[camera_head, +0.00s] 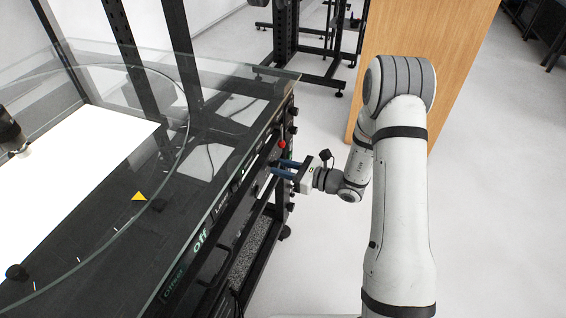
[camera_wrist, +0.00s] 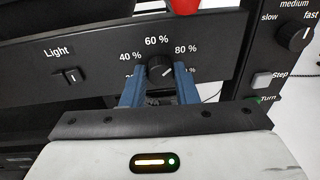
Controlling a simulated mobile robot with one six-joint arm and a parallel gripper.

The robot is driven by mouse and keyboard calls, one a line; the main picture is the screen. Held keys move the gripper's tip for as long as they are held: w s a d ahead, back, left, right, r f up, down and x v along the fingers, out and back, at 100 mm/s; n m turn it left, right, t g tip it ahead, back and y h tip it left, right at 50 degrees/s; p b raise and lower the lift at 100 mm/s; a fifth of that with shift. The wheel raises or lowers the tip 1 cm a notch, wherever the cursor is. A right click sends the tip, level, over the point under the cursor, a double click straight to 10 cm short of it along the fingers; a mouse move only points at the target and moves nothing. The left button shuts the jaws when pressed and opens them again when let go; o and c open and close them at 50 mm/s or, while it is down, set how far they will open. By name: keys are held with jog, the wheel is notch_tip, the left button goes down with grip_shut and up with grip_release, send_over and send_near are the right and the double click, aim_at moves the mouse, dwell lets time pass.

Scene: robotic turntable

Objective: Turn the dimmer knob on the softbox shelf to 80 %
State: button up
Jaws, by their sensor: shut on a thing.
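The dimmer knob (camera_wrist: 160,67) is a small black round knob on the dark front panel (camera_wrist: 215,52) in the wrist view. White marks 40 %, 60 % and 80 % stand around it; the lower marks are partly hidden by my fingers. A pale line on the knob seems to slant up and right, roughly toward 80 %, but it is small. My gripper (camera_wrist: 160,84) has its blue fingers shut on the knob, one on each side. In the head view my gripper (camera_head: 284,169) reaches the front panel from the right, and the knob itself is hidden.
A Light switch (camera_wrist: 70,77) is left of the knob. A speed knob (camera_wrist: 293,37) and a Step button (camera_wrist: 262,80) are to the right. A red part (camera_wrist: 184,5) sits just above the dial. The glass turntable top (camera_head: 190,130) overhangs the panel.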

jog(key=shift+m+p, duration=0.4)
jog(key=shift+m, duration=0.1)
dwell(0.3)
jog(key=o, duration=1)
jog(key=p+v, duration=0.1)
jog(key=v, duration=0.7)
jog(key=shift+w, duration=0.1)
jog(key=shift+a, duration=0.1)
